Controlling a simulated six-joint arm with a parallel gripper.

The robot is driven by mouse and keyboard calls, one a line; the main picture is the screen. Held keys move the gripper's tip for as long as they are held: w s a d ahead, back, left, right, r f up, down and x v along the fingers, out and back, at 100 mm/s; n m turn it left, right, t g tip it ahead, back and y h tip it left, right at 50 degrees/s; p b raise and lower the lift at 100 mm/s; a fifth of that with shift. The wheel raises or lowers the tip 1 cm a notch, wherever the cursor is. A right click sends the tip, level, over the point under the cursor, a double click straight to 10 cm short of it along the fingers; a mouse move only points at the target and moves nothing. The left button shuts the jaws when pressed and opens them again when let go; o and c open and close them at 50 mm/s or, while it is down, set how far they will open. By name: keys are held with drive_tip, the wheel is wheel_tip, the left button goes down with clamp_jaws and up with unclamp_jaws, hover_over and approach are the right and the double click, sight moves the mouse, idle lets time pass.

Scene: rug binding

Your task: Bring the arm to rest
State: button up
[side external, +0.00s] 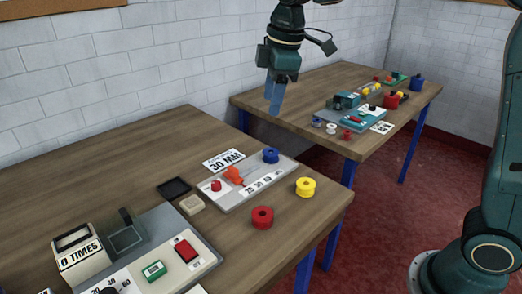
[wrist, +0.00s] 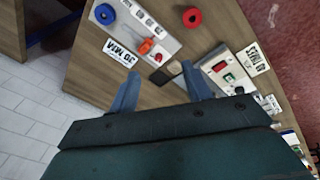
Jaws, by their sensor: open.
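My gripper (side external: 274,98) hangs in the air near the white brick wall, above the gap between the two wooden tables. Its blue fingers point down. In the wrist view my gripper (wrist: 158,90) has its two fingers spread apart with nothing between them. The near table (side external: 120,160) lies below and beyond the fingers in that view. The fingers touch nothing.
The near table holds a grey board with a blue spool (side external: 271,156), a loose red spool (side external: 262,217), a yellow spool (side external: 306,187) and a grey device with a red switch (side external: 187,250). The far table (side external: 345,150) holds several small devices. Open air surrounds my gripper.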

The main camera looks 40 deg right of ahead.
drive_tip(key=s+d+f+m+t, duration=0.1)
drive_tip(key=s+m, duration=0.4)
drive_tip(key=s, duration=0.8)
drive_tip(key=s+d+f+m+t, duration=0.2)
drive_tip(key=s+d+m, duration=0.3)
drive_tip(key=s, duration=0.7)
drive_tip(key=shift+s+f+m, duration=0.4)
drive_tip(key=shift+f+m, duration=0.1)
drive_tip(key=shift+f, duration=0.3)
